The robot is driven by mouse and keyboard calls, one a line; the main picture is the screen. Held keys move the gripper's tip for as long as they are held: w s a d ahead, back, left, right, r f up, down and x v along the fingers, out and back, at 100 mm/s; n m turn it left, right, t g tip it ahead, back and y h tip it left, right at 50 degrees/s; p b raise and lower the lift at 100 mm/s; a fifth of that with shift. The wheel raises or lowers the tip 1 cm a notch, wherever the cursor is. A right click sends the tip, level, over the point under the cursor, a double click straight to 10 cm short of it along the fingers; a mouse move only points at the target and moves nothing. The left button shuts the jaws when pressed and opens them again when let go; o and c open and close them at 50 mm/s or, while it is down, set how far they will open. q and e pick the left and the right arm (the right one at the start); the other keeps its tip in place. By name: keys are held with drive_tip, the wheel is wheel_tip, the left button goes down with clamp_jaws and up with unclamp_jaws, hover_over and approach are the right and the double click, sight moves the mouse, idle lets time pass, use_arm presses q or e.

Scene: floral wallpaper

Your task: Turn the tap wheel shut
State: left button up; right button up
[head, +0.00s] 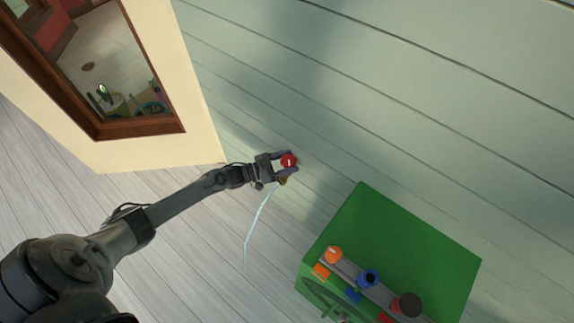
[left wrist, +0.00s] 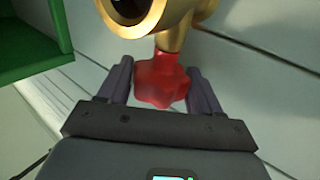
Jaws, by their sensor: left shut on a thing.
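The red tap wheel (head: 288,160) sits at the wall in the middle of the head view, on a small brass tap (head: 282,181). A thin pale stream of water (head: 258,222) runs down from the tap. My left gripper (head: 287,163) is shut on the wheel, one finger on each side. In the left wrist view the lobed red wheel (left wrist: 160,80) is between the two fingers, and the brass tap body (left wrist: 172,17) is beyond it. My right gripper is not in view.
A green box (head: 405,235) with orange, blue and black knobs stands at the lower right. A cream wall panel with a wood-framed mirror or window (head: 140,125) is at the upper left. The plank wall around the tap is clear.

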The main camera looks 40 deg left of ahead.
use_arm(q)
drive_tip(key=shift+m+g+h+b, duration=0.3)
drive_tip(key=shift+m+h+b, duration=0.05)
drive_tip(key=shift+m+h, duration=0.15)
drive_tip(key=o, duration=0.7)
drive_tip(key=shift+p+v, duration=1.4)
drive_tip(key=shift+v, duration=4)
drive_tip(key=shift+w+a, duration=0.1)
drive_tip(key=shift+w, duration=0.05)
